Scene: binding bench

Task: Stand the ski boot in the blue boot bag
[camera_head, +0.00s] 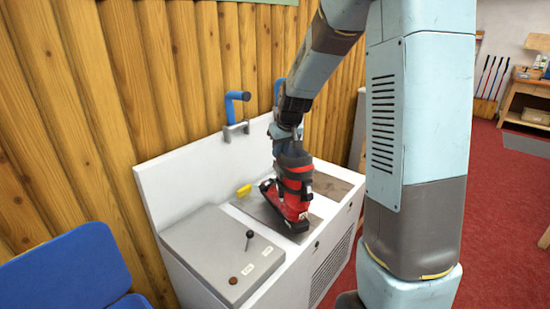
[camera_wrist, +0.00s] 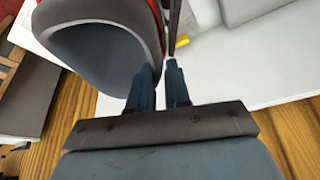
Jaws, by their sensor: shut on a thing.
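The red and black ski boot (camera_head: 292,190) is upright, over or on the grey plate of the white bench. I cannot tell whether its sole touches. My gripper (camera_head: 287,142) is at the top of its dark cuff. In the wrist view my gripper (camera_wrist: 161,70) has its two fingers on either side of the rim of the boot (camera_wrist: 95,50), shut on it. The boot's open top shows there, and the fingertips are partly hidden.
The white bench (camera_head: 183,172) stands against a wooden plank wall. It carries a grey control box (camera_head: 222,250) with a black lever, a small yellow thing (camera_head: 244,190) and a blue-handled clamp or fitting (camera_head: 236,105).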

